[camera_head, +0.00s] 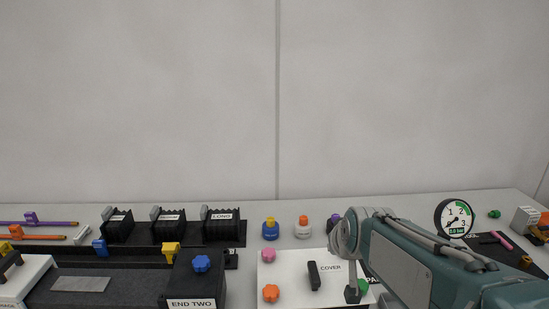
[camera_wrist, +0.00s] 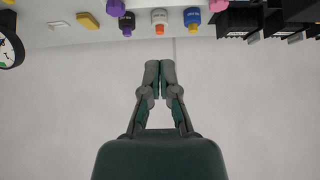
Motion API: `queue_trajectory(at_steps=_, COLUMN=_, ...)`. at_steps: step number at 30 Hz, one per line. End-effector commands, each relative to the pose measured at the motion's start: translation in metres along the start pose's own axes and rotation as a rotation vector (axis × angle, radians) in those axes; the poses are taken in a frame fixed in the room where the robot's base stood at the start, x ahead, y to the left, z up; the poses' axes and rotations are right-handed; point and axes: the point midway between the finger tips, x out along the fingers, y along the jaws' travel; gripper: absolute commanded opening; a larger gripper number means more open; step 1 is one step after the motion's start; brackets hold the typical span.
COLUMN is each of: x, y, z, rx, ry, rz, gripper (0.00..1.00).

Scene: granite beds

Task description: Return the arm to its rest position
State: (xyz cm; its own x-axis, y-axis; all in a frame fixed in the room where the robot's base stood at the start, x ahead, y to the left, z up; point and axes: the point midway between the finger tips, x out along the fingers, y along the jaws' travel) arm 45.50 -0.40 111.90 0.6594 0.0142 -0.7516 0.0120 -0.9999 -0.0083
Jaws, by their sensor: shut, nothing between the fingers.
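My gripper (camera_wrist: 160,78) shows in the wrist view with its two grey-green fingers together at the tips and nothing between them. It points toward the plain wall, and the bench lies along the top of that view. The fingertips are apart from the bottles and other bench objects. In the head view my teal arm with grey cables reaches in from the lower right, over the bench. I cannot make out the fingers clearly there. The arm hides part of the white cover plate (camera_head: 291,288) and the bench behind it.
Black holders (camera_head: 222,229) stand at the left, behind a black box marked END TWO (camera_head: 192,304). A blue bottle (camera_head: 270,229) and an orange-capped white bottle (camera_head: 303,228) stand at mid-bench. A dial gauge (camera_head: 454,217) is right of my arm. The wall (camera_head: 140,100) is bare.

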Motion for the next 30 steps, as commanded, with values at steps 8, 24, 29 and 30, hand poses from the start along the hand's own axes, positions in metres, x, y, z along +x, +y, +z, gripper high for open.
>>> queue_trajectory(at_steps=8, x=-0.076, y=-0.007, z=0.079, rx=-0.002, ry=-0.112, rz=-0.001, gripper=0.00)
queue_trajectory(at_steps=24, x=-0.124, y=-0.007, z=0.164, rx=0.005, ry=-0.231, rz=0.015, gripper=0.00)
queue_trajectory(at_steps=29, x=-0.124, y=-0.007, z=0.164, rx=0.005, ry=-0.230, rz=0.015, gripper=0.00)
queue_trajectory(at_steps=30, x=-0.124, y=-0.007, z=0.164, rx=0.005, ry=-0.230, rz=0.015, gripper=0.00)
